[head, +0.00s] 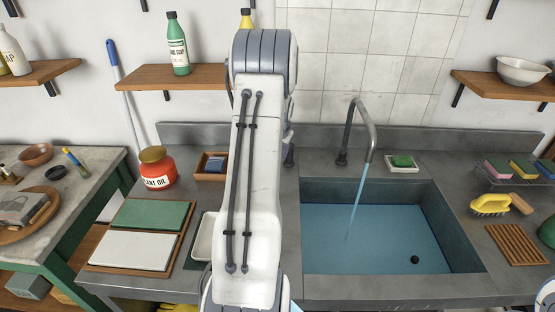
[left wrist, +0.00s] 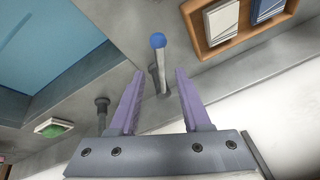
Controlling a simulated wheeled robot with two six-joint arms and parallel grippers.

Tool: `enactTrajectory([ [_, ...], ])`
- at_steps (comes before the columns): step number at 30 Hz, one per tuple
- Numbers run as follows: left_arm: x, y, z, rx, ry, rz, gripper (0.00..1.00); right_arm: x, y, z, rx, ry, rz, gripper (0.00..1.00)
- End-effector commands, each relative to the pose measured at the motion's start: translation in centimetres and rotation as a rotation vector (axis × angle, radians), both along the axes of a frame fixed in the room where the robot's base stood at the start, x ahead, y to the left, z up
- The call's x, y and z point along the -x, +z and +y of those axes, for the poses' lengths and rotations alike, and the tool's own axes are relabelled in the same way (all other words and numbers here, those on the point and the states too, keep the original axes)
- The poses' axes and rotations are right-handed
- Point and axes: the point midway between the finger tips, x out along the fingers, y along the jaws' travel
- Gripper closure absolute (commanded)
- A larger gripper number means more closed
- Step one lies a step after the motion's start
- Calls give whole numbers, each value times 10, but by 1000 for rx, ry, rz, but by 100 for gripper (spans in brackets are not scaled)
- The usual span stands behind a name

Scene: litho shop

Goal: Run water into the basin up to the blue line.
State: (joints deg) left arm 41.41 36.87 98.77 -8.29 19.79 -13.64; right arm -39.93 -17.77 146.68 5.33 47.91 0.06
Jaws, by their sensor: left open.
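The grey basin (head: 465,262) is set in the counter and holds blue water (head: 385,245). A stream (head: 355,210) runs into it from the curved metal tap (head: 366,125). I cannot make out a blue line on the basin walls. My left arm hides part of the counter in the head view. My right gripper is out of view.
A green soap on a dish (head: 402,162) sits behind the basin. A yellow brush (head: 490,205) and a slatted wooden rack (head: 517,244) lie to its right. A red tin (head: 157,168) and a wooden tray with plates (head: 185,250) stand left of my arm.

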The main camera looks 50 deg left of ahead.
Motion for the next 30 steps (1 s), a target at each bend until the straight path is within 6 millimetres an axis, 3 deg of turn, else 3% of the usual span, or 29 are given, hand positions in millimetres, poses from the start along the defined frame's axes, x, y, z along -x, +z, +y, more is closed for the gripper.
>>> enactTrajectory([
  [3,6,19,-7,-2,0,-3,52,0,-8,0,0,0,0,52],
  [9,12,38,-13,-2,-1,0,52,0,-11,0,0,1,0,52],
  [30,13,41,-14,0,0,1,52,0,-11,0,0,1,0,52],
])
